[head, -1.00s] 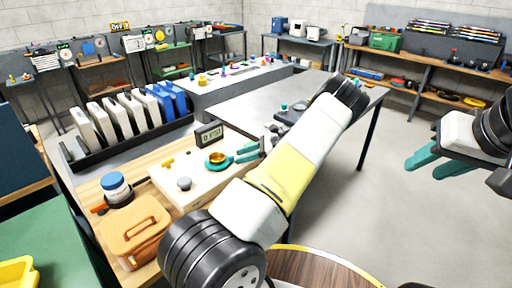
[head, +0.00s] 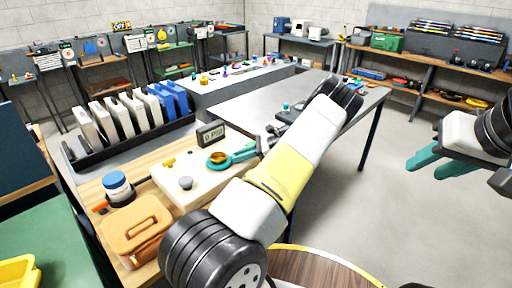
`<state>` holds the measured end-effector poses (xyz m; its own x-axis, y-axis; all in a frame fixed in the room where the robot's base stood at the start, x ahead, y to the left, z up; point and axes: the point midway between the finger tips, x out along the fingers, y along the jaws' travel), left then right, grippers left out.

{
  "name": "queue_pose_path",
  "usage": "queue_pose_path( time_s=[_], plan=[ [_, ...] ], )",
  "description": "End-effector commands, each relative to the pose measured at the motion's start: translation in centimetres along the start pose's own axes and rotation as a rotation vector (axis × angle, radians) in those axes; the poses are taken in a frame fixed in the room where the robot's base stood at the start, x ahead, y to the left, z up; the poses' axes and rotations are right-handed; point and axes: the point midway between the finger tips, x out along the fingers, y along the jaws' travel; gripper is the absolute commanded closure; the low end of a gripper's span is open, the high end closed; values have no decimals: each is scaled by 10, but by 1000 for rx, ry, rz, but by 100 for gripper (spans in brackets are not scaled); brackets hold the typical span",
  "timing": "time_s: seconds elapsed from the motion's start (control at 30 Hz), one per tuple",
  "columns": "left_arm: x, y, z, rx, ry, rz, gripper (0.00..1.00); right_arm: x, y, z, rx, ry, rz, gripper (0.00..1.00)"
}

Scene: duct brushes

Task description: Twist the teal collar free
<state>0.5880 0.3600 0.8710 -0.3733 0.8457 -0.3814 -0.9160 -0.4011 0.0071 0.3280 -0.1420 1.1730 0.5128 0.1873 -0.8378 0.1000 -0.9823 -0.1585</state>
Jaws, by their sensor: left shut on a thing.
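The teal collar (head: 226,165) is a small ring around a brass-coloured opening on a cream block (head: 200,194) on the wooden bench. My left gripper (head: 236,158) has its teal fingers at the right side of the collar and is shut on it. The fingers and the collar are close in colour, so the exact line of contact is hard to see. My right gripper (head: 432,163) is at the right edge over the floor, with its two teal fingers apart and empty.
A gauge display (head: 210,133) stands behind the collar. A grey knob (head: 186,183) and yellow handle (head: 168,162) are left of it. An orange case (head: 135,230) and blue-lidded jar (head: 117,187) stand at the left. The grey table (head: 240,105) behind has clear room.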

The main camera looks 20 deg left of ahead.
Motion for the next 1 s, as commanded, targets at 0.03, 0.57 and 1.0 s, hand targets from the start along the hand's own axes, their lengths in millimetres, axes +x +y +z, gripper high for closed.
queue_pose_path(
  time_s=[0.03, 0.57, 1.0],
  plan=[
    [1, -4, 0, -14, 2, 25, 100, 0, 0, 0, 0, 0, 0, 60],
    [3, -18, 2, -85, 5, 209, 100, 0, 0, 0, 0, 0, 0, 60],
    [4, -18, 2, -84, 4, 208, 60, 0, 0, 0, 0, 0, 0, 60]
  ],
)
